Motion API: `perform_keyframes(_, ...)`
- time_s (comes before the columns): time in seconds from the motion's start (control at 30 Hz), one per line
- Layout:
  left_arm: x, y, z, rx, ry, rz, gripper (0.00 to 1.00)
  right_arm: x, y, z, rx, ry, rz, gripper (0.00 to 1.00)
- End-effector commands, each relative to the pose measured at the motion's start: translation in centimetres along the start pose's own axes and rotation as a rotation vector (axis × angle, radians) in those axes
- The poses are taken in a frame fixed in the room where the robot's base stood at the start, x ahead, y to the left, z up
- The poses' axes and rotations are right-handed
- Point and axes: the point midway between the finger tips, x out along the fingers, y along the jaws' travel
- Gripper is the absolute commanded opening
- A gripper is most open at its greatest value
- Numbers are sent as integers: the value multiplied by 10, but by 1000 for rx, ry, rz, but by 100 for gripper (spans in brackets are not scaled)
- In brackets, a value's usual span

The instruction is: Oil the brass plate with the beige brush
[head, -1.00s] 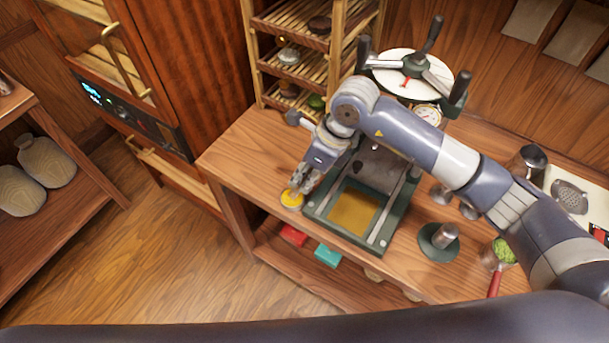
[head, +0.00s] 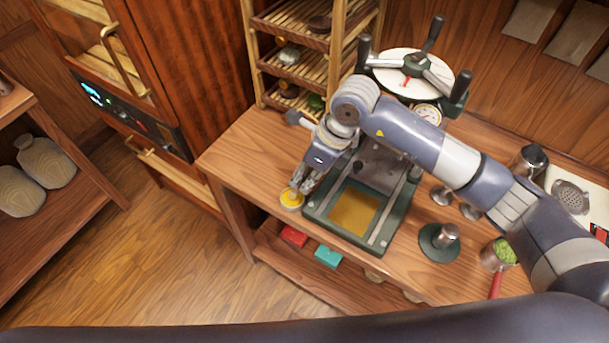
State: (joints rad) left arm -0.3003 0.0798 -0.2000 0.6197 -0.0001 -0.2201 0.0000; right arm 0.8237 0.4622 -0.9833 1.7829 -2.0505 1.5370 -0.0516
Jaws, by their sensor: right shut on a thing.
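The brass plate (head: 354,211) is a flat golden square set in the green frame of the press (head: 316,218) near the front edge of the counter. My right gripper (head: 299,188) points down to the left of the press, beside the plate and not over it. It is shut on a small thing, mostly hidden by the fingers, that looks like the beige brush. A round yellow dish (head: 292,204) is right under the fingertips. Whether the brush touches it I cannot tell. My left gripper is not in view.
The press's handwheel (head: 412,70) and gauge stand behind my right arm. A green round base with a metal post (head: 439,242) and a red-handled cup (head: 497,257) are to the right. Red (head: 293,235) and teal (head: 328,256) blocks lie on the shelf below.

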Motion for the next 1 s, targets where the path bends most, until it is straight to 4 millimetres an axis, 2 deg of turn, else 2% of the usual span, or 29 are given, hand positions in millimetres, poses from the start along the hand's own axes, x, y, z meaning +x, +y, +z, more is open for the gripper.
perform_keyframes(0.27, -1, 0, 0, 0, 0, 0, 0, 0, 1, -2, 1, 7, 3, 0)
perform_keyframes(1.0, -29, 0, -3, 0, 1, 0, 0, -57, 7, 19, -1, 2, 0, 0)
